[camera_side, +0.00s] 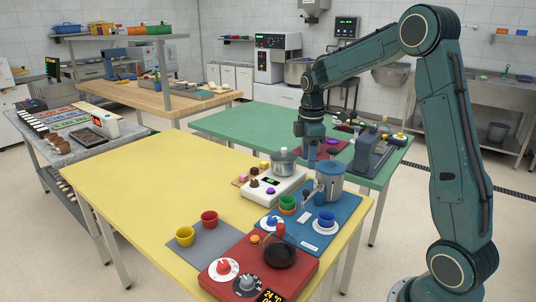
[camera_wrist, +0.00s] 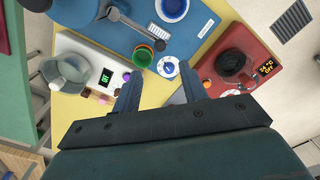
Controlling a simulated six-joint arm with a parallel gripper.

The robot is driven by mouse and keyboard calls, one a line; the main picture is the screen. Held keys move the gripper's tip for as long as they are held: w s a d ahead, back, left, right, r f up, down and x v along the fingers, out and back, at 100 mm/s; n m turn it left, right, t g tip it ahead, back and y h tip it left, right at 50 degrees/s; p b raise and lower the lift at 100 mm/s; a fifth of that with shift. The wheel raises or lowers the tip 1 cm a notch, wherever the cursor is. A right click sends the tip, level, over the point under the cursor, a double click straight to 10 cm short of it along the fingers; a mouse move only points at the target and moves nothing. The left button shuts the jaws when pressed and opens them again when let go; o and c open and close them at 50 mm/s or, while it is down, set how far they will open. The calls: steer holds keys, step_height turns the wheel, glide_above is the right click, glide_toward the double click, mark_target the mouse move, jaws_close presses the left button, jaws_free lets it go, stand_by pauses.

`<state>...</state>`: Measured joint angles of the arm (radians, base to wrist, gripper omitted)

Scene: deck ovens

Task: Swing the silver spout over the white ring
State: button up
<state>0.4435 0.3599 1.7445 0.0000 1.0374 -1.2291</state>
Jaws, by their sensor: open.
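The silver spout (camera_wrist: 132,25) is a thin bar reaching out from the grey urn (camera_side: 330,178) over the blue mat; in the side view it is small (camera_side: 308,195). Two white round shapes lie on the mat: a white ring with a blue centre (camera_wrist: 168,67), and a white saucer under a blue cup (camera_wrist: 172,9). I cannot tell for certain which is the task's ring. The spout's free end is near the green cup (camera_wrist: 143,55), apart from both.
A white scale (camera_side: 272,186) with a metal pot stands behind-left of the mat. A red hotplate (camera_side: 245,272) with a dark pan is in front. Yellow and red cups (camera_side: 185,236) stand on a grey mat. The yellow table's left side (camera_side: 130,190) is clear.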

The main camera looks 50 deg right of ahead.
mark_target(306, 191)
step_height(306, 191, down, 11)
steer(key=shift+r, duration=0.2)
stand_by(0.3)
jaws_close()
